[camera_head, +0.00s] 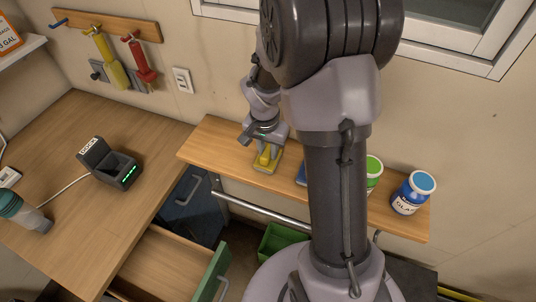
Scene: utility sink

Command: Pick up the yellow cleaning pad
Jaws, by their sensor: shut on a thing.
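The yellow cleaning pad (264,168) is at the left part of the narrow wooden shelf against the wall. My gripper (266,150) points down over it and is shut on its upper part. The pad's lower part shows below the fingers; whether it touches the shelf I cannot tell. My arm hides part of the shelf to the right.
The wooden shelf (212,142) also holds a blue item (301,174) partly behind my arm, a green-lidded jar (374,170) and a blue-lidded jar (413,193). An open drawer (165,268) juts out below.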

